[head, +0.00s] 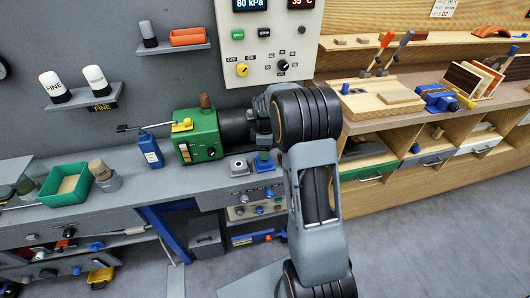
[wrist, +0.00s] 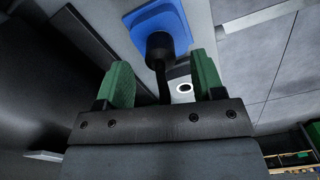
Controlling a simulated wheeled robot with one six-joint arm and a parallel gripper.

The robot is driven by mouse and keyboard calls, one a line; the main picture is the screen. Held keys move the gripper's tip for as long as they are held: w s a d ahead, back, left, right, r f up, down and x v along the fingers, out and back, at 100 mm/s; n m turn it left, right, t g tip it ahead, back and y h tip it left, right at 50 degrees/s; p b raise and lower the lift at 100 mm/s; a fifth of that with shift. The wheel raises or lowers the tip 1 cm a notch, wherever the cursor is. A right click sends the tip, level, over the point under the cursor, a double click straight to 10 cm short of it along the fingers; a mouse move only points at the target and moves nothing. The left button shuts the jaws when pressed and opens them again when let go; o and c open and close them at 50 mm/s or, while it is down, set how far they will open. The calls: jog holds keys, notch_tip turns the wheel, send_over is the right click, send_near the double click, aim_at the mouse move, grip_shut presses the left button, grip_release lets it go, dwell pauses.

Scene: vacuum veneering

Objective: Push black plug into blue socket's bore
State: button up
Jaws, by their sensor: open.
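The blue socket (head: 264,168) sits on the grey bench top below my gripper. In the wrist view the blue socket (wrist: 160,24) is a blue square block beyond the fingertips. The black plug (wrist: 159,47), with a dark stem trailing back toward my gripper, stands at the middle of the blue socket and covers its bore. How deep it sits cannot be told. My gripper (wrist: 159,66) is open, its green fingers apart on either side of the plug, with gaps to both. In the head view my gripper (head: 264,153) hides the plug.
A grey socket block (head: 238,167) stands just left of the blue socket. A green pump (head: 203,136) with a dark motor and a blue bottle (head: 150,150) stand farther left. The control panel (head: 268,45) rises behind. Wooden shelving (head: 420,125) lies to the right, with open floor before it.

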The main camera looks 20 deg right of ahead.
notch_tip(320, 180, up, 12)
jog(key=shift+f+p, duration=0.25)
jog(key=shift+p, duration=0.05)
dwell(0.4)
